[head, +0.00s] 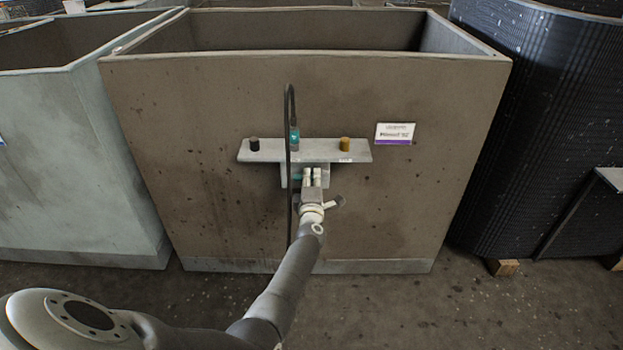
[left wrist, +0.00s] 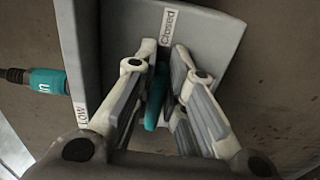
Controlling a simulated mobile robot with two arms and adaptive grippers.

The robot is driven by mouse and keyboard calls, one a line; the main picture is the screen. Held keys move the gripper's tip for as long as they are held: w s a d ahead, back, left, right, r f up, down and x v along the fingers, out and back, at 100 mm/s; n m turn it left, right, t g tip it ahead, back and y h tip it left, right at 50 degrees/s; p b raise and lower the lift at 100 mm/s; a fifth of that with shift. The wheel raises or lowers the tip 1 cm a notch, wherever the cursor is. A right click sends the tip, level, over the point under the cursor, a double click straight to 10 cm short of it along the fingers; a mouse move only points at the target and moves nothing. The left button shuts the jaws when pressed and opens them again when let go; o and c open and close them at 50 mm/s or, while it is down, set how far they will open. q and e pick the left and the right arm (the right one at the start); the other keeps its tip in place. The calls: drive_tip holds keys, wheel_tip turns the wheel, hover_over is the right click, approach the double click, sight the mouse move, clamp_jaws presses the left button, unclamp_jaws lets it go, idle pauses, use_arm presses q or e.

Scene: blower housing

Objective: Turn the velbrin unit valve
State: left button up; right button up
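The valve has a teal handle (left wrist: 155,103) on a grey housing (left wrist: 205,35) marked "Closed" in the left wrist view. In the head view the housing is on the front wall of a large brown bin, and a teal part (head: 297,173) shows just left of my gripper. My left gripper (head: 312,172) is in front of the housing. In the left wrist view its two fingers (left wrist: 164,60) stand apart, one on each side of the teal handle, with a gap visible. Firm contact cannot be made out. My right gripper is not in view.
A grey shelf (head: 318,149) above the valve carries a black knob (head: 254,144) and a brass knob (head: 345,144). A dark hose (head: 288,110) runs vertically by a teal connector (head: 294,138). The brown bin (head: 400,210) stands between a pale bin (head: 70,150) and a black stack (head: 550,110).

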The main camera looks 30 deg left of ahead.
use_arm(q)
drive_tip(key=o, duration=0.4)
